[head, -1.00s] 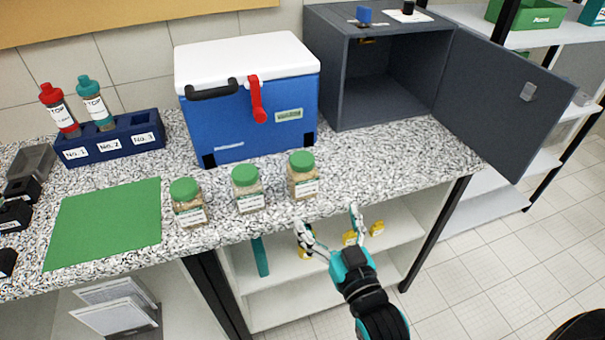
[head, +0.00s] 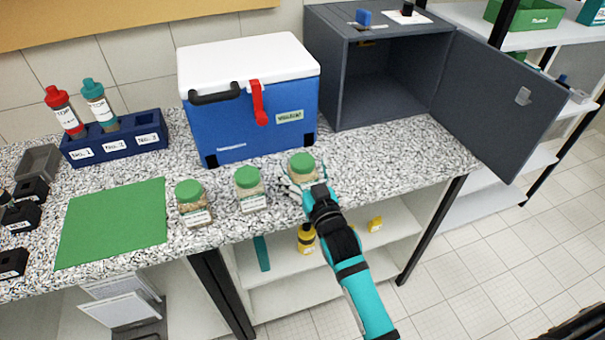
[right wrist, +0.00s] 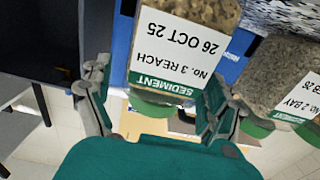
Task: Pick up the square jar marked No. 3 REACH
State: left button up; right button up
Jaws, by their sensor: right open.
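The square jar marked No. 3 REACH (head: 302,162), with a green lid, stands upright on the speckled counter at the right end of a row of similar jars. In the right wrist view this jar (right wrist: 180,45) appears upside down, its label reading SEDIMENT, No. 3 REACH, 26 OCT 25. My right gripper (head: 303,182) is at the jar, and its arm hides much of the jar's front in the head view. In the wrist view the open fingers (right wrist: 156,85) are on either side of the jar; contact is not clear. My left gripper is not in view.
The No. 2 BAY jar (head: 250,190) stands close to the left, also near one finger in the wrist view (right wrist: 285,75). Another jar (head: 192,205) is farther left. A blue cooler (head: 250,125) stands behind, with an open grey cabinet (head: 335,90) to its right.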

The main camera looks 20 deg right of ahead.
jog(key=shift+w, duration=0.5)
jog(key=shift+s, duration=0.1)
jog(key=shift+c, duration=0.2)
jog(key=shift+c, duration=1.2)
jog(key=c, duration=1.3)
